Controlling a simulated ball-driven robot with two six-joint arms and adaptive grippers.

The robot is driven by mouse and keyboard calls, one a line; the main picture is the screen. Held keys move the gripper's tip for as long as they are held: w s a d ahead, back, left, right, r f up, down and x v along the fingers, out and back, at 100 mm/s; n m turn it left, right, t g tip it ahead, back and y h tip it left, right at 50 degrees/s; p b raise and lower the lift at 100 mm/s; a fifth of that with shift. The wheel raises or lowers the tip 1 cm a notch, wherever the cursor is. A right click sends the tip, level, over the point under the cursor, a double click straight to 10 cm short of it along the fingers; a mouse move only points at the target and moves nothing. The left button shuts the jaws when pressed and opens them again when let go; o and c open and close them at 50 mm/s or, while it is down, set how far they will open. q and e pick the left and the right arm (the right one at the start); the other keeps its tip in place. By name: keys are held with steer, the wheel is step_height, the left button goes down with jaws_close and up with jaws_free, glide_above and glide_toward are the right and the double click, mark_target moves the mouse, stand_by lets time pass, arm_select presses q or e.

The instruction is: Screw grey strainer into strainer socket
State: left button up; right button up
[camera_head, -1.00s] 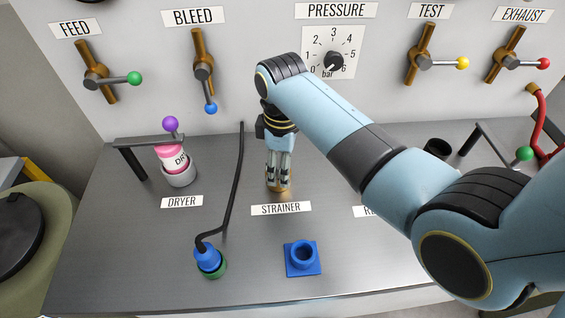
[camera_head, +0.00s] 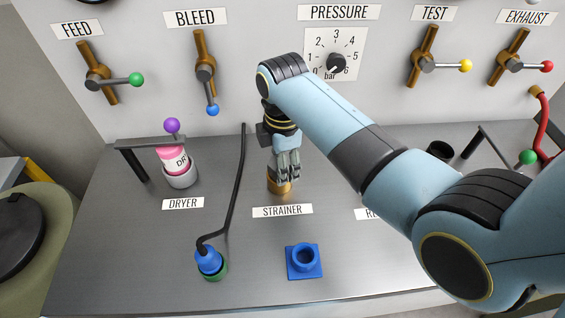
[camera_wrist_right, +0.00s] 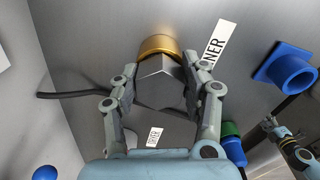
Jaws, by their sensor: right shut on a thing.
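The grey strainer (camera_wrist_right: 160,82) is a hexagonal-headed piece between the fingers of my right gripper (camera_wrist_right: 160,92), which is shut on it. It sits at the brass strainer socket (camera_wrist_right: 158,45), and I cannot tell how deep it is. In the head view my right gripper (camera_head: 285,170) points down at the socket (camera_head: 279,187), behind the STRAINER label (camera_head: 283,211), and its fingers hide the strainer. My left gripper (camera_wrist_right: 285,132) shows small at the right of the wrist view; its opening is unclear.
A blue square socket (camera_head: 303,261) and a blue plug (camera_head: 208,261) with a black cable stand in front. The pink dryer (camera_head: 173,158) is in its holder at left. Valve levers and a pressure dial (camera_head: 336,63) line the back panel. Bench space (camera_head: 255,260) between blue parts is clear.

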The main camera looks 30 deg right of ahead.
steer(key=m, duration=0.2)
steer(key=s+m, duration=0.1)
steer(key=m, duration=0.1)
steer(key=shift+f, duration=0.25)
steer(key=m, duration=0.3)
steer(key=shift+a+m, duration=0.1)
steer(key=shift+m, duration=0.2)
steer(key=shift+o, duration=0.5)
steer(key=m, duration=0.5)
steer(key=shift+s, duration=0.1)
steer(key=shift+r+m, duration=0.1)
steer(key=shift+m, duration=1.1)
steer(key=o, duration=1.2)
steer(key=shift+w+d, duration=0.25)
steer(key=shift+w, duration=0.1)
steer(key=shift+a, duration=0.15)
